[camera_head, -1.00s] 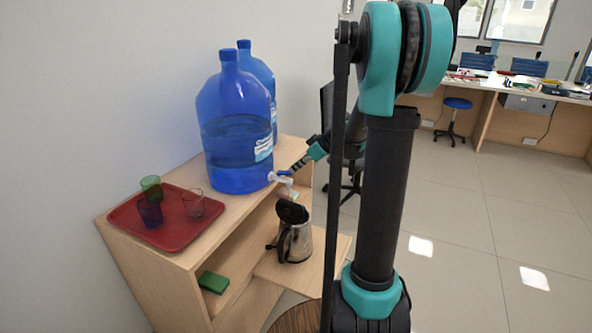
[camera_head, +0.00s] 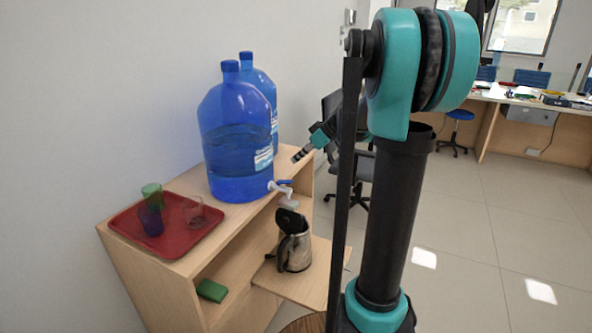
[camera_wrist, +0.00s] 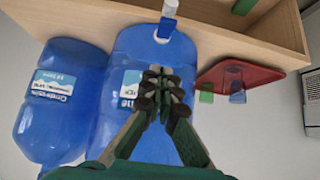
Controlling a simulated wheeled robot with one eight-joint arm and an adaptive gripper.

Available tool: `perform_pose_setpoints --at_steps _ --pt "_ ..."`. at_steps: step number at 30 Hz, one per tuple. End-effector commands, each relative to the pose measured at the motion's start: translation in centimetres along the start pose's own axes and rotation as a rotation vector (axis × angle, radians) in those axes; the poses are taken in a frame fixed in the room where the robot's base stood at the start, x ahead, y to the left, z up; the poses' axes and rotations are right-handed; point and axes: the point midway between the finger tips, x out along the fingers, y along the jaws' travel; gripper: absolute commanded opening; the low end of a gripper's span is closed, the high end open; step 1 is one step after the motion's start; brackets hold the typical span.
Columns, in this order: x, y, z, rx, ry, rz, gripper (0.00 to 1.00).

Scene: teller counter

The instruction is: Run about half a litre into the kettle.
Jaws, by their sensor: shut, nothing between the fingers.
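The kettle (camera_head: 295,252), steel with a black handle and raised black lid, stands on a low pull-out shelf under the tap. The tap (camera_head: 281,187) is white with a blue lever and sticks out from the front blue water bottle (camera_head: 238,150). I cannot tell whether water is running. My gripper (camera_head: 299,155) is shut and empty, above and to the right of the tap, apart from it. In the wrist view my gripper (camera_wrist: 160,80) shows in front of the bottle (camera_wrist: 150,48), with the tap (camera_wrist: 166,26) beyond its fingertips. The kettle's inside is hidden.
A red tray (camera_head: 180,243) with several cups sits on the cabinet top (camera_head: 235,226). A second blue bottle (camera_head: 262,82) stands behind the first. A green block (camera_head: 211,290) lies on the inner shelf. Open floor (camera_head: 470,240) lies to the right.

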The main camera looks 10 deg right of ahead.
Motion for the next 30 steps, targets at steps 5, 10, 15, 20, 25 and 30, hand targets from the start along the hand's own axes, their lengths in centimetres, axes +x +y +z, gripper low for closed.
perform_pose_setpoints --at_steps 5,10,15,20,25,30 --pt "-3.4 0.0 -0.7 0.001 0.000 0.002 0.00" --pt "-5.2 0.0 -1.1 0.002 0.000 0.001 0.00" --pt "-5.8 0.0 -1.3 0.001 0.000 0.001 0.00" --pt "-5.8 0.0 -1.3 0.000 0.000 0.000 0.00" --pt "-5.8 0.0 -1.3 0.000 0.000 0.000 0.00" --pt "-5.8 0.0 -1.2 0.000 0.000 0.000 0.00"
